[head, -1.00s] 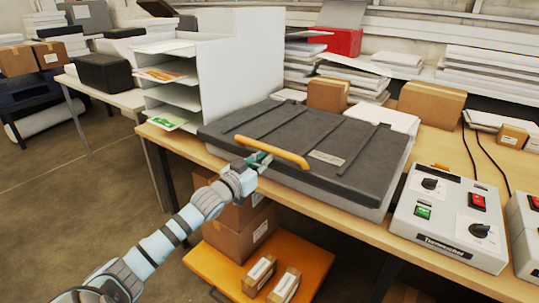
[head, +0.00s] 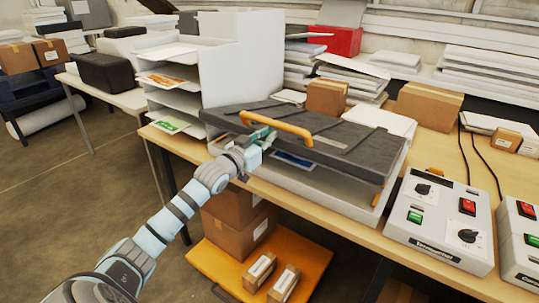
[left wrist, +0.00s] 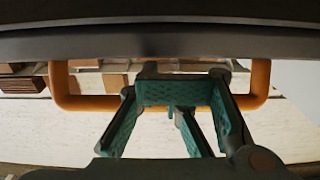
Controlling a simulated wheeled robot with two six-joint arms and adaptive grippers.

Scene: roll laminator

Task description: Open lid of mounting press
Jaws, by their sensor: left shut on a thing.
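The mounting press is a low grey base (head: 315,182) on the table with a dark lid (head: 340,140) over it. The lid is tilted up at its front edge, with a gap between lid and base. An orange handle (head: 275,126) runs along the lid's front. My left gripper (head: 262,137) is shut on the handle, near its left end in the head view. The left wrist view shows the handle (left wrist: 85,103) passing by the green fingers (left wrist: 180,95), under the dark lid edge. My right gripper is in neither view.
Control boxes (head: 440,222) stand right of the press. A white paper rack (head: 225,60) is behind it at the left, with boxes (head: 327,97) and stacked sheets behind. Cartons (head: 235,225) and an orange cart (head: 300,262) are below the table.

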